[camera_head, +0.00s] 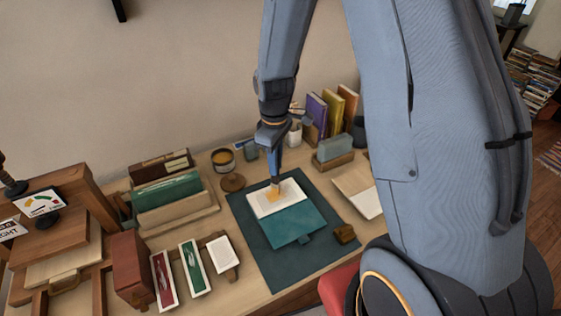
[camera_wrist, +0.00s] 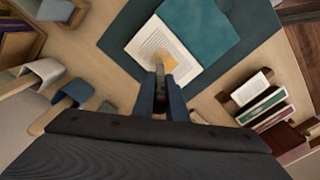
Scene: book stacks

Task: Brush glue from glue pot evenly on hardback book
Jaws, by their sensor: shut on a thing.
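The hardback book lies open on a dark teal mat (camera_head: 262,262), with a teal cover (camera_head: 292,226) and a white printed page (camera_head: 290,202). In the wrist view the page (camera_wrist: 150,40) is just ahead of the fingers. My gripper (camera_head: 276,176) points down over the page and is shut on a slim brush (camera_wrist: 160,98), mostly hidden between the fingers. A golden patch (camera_wrist: 172,55) shows on the page at the brush tip; I cannot tell glue from bristles. A round pot with amber contents (camera_head: 222,156), which looks like the glue pot, stands behind left of the mat.
A round wooden piece (camera_head: 232,183) stands beside the pot. Upright books (camera_head: 331,112) and a grey-topped block (camera_head: 334,147) are behind right. A small brown block (camera_head: 344,233) sits at the mat's right. Small framed panels (camera_head: 195,268) and wooden racks fill the left.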

